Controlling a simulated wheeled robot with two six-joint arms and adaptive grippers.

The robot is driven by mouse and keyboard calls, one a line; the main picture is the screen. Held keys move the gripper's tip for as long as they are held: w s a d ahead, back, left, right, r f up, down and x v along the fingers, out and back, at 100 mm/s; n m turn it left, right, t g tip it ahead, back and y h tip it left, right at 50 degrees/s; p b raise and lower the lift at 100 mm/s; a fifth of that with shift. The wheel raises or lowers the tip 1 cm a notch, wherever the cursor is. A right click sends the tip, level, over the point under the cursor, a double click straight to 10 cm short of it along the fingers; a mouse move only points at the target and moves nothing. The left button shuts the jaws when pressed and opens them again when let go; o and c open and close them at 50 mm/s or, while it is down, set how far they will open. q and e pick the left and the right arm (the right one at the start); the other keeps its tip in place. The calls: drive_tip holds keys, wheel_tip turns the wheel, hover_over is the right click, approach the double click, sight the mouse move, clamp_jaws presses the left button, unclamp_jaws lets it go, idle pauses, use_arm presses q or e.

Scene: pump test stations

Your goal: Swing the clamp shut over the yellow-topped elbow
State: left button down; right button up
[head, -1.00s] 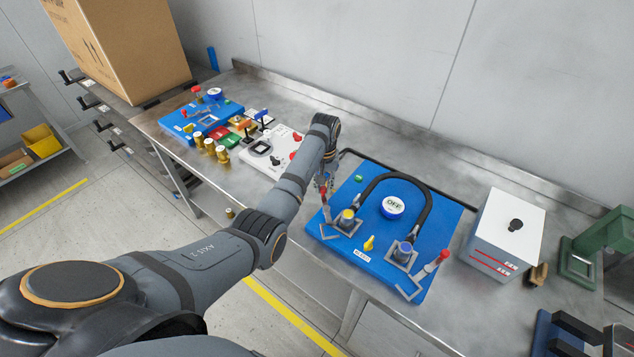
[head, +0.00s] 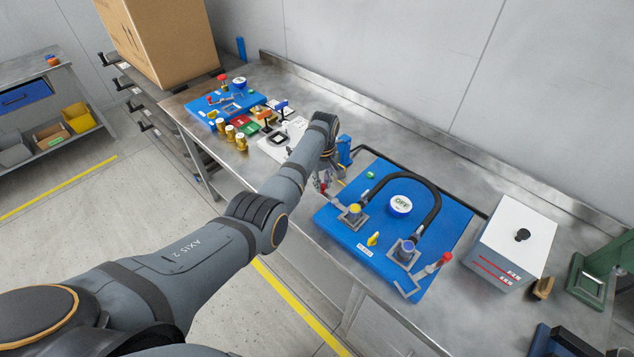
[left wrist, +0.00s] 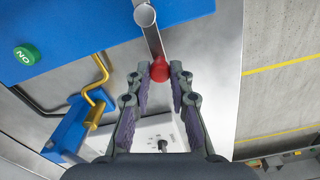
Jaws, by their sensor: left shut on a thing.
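The yellow-topped elbow (head: 354,209) stands in a grey bracket at the left of a blue board (head: 385,271). A black hose arches from it to the blue-topped elbow (head: 405,248). My left gripper (head: 324,186) is at the board's left edge, beside the yellow-topped elbow. In the left wrist view its fingertips (left wrist: 160,75) are closed around the red knob (left wrist: 160,69) of the grey metal clamp arm (left wrist: 151,36). The arm runs from the knob towards the board. Whether the clamp lies over the elbow cannot be told. My right gripper is out of view.
A second clamp with a red handle (head: 445,258) stands at the board's right. A white box (head: 512,240) is to its right. A blue object (head: 344,149) stands just behind my left gripper. Left of it are a white panel (head: 277,142) and another blue board (head: 205,112).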

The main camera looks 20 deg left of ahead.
use_arm(q)
drive_tip(key=shift+s, duration=0.1)
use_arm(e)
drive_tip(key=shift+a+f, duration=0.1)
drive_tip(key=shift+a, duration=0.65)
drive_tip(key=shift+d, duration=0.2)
use_arm(q)
drive_tip(key=c, duration=1.2)
unclamp_jaws()
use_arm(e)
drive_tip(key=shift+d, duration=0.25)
use_arm(q)
wheel_tip(320, 180, up, 12)
drive_tip(key=shift+f, duration=0.1)
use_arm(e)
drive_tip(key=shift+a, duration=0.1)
